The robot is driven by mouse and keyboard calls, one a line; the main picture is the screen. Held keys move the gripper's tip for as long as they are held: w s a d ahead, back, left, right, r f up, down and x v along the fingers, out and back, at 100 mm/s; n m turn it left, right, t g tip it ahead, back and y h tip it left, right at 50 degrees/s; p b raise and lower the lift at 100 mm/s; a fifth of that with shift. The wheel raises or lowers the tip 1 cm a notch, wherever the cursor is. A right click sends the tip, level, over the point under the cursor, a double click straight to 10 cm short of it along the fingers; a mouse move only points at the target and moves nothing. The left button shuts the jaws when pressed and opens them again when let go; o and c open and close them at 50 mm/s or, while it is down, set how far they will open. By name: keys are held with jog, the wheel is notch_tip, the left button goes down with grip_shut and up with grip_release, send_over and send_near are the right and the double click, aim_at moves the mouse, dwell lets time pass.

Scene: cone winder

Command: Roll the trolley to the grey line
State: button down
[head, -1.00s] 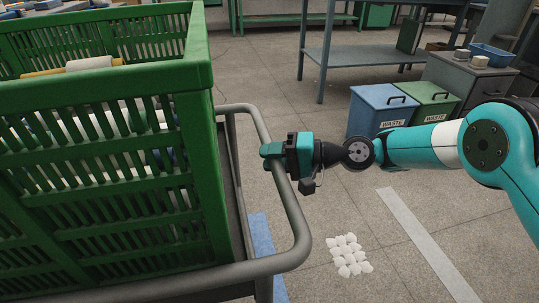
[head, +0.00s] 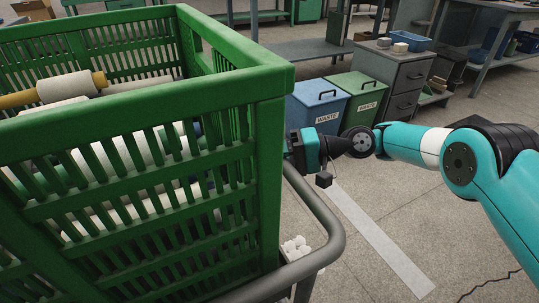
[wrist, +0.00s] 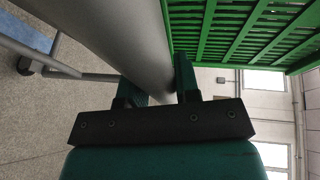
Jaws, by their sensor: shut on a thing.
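The trolley carries a tall green slatted crate (head: 140,195) with yarn cones inside. Its grey tube handle (head: 325,235) curves round the crate's right end. My gripper (wrist: 158,88) is shut on the handle, with a finger on each side of the tube in the wrist view. In the head view the crate corner hides the fingertips. The pale grey line (head: 375,235) runs along the floor to the right of the handle, below my arm. The trolley's wheels are hidden in the head view.
Blue (head: 318,103) and green (head: 355,98) waste bins stand beyond the line, beside a grey drawer cabinet (head: 402,80). A small white patch (head: 297,248) shows on the floor by the handle. A blue floor line (wrist: 28,33) shows in the wrist view. Floor right of the grey line is mostly clear.

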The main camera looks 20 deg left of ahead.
jog(key=shift+w+d, duration=0.1)
jog(key=shift+w, duration=0.05)
jog(key=c, duration=0.8)
grip_release()
jog(key=shift+c, duration=0.2)
jog(key=shift+r, duration=0.1)
